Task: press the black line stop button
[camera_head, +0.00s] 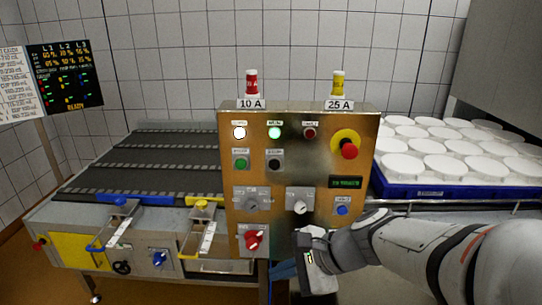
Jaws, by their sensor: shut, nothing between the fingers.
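The black line stop button (275,165) sits on the brass control panel (330,225), just right of the green button (240,163) and below a lit green lamp (274,132). My gripper (303,238) is at the lower middle of the panel, below the black button and apart from it. It is shut and holds nothing. My arm comes in from the right and hides the lower right part of the panel. Whether the fingers touch the panel face cannot be told.
The panel also carries a red mushroom button (348,149) on yellow, a blue button (342,210), a red rotary switch (253,240) and a white-pointer knob (299,207). A conveyor (150,160) stands left. A blue tray (450,189) of white moulds stands right.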

